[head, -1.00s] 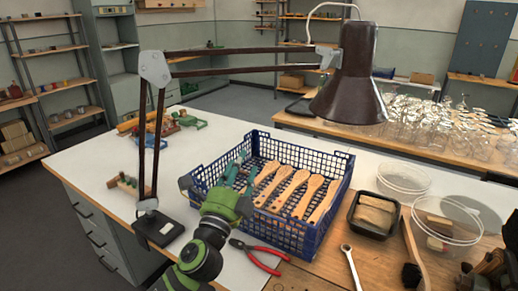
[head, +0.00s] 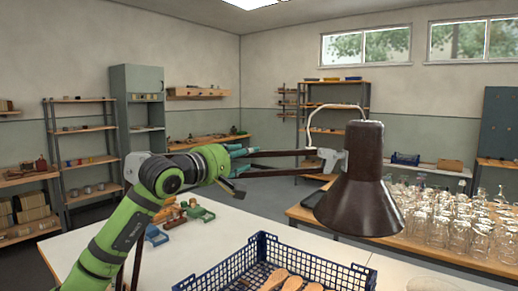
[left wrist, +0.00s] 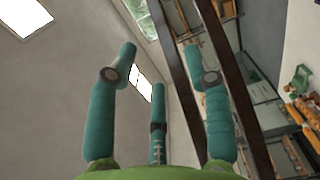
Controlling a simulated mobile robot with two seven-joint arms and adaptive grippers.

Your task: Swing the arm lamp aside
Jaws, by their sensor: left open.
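The arm lamp has a dark brown shade (head: 362,185) that hangs at the right of centre in the head view. Its two dark arm bars (head: 285,153) run left from the shade, and my left arm hides part of the lamp's elbow and post. My left gripper (head: 243,162) is open, with its teal fingers at the bars, at about their height. In the left wrist view, the bars (left wrist: 176,70) pass beside and behind the right finger, and the space between the fingertips (left wrist: 160,52) looks empty. I cannot tell whether a finger touches a bar. My right gripper is out of view.
A blue crate (head: 262,246) with wooden brush bodies stands on the white bench (head: 205,240) below the lamp. Many glasses (head: 440,215) stand on a table at the right, behind the shade. Shelves line the walls.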

